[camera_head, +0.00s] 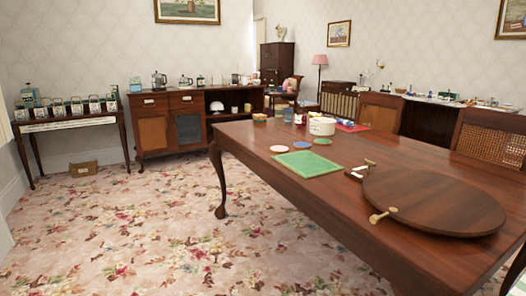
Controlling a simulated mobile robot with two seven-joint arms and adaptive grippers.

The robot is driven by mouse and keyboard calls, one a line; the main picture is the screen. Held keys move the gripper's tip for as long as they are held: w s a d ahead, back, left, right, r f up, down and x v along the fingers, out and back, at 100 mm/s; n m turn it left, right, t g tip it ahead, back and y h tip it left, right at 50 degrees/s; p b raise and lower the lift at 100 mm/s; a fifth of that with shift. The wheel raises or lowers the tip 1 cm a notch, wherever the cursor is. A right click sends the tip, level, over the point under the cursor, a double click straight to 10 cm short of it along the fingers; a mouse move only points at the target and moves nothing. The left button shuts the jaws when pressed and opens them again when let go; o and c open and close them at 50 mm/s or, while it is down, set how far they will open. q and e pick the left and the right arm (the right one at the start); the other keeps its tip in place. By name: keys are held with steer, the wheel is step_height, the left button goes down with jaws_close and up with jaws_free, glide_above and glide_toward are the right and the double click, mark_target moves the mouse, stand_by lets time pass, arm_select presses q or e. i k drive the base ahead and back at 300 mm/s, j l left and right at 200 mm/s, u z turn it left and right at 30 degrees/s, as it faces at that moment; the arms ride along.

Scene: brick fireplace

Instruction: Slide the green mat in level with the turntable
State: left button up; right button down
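The green mat (308,164) lies flat on the dark wooden table (290,188), near its left long edge. The turntable (434,200), a round dark wooden disc, sits on the same table to the right of the mat and closer to me. The mat's near edge is close to the table's left edge. Neither of my grippers is in view.
A small brass-coloured item (381,215) lies at the turntable's left rim. Another small pale-and-dark item (355,174) lies between mat and turntable.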

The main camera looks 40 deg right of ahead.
mark_target(307, 163)
steer(key=i+j+z, duration=0.1)
steer(key=i+z, duration=0.25)
steer(key=i+j+z, duration=0.2)
steer(key=i+z, duration=0.15)
steer(key=i+j+z, duration=0.35)
steer(key=i+l, duration=0.05)
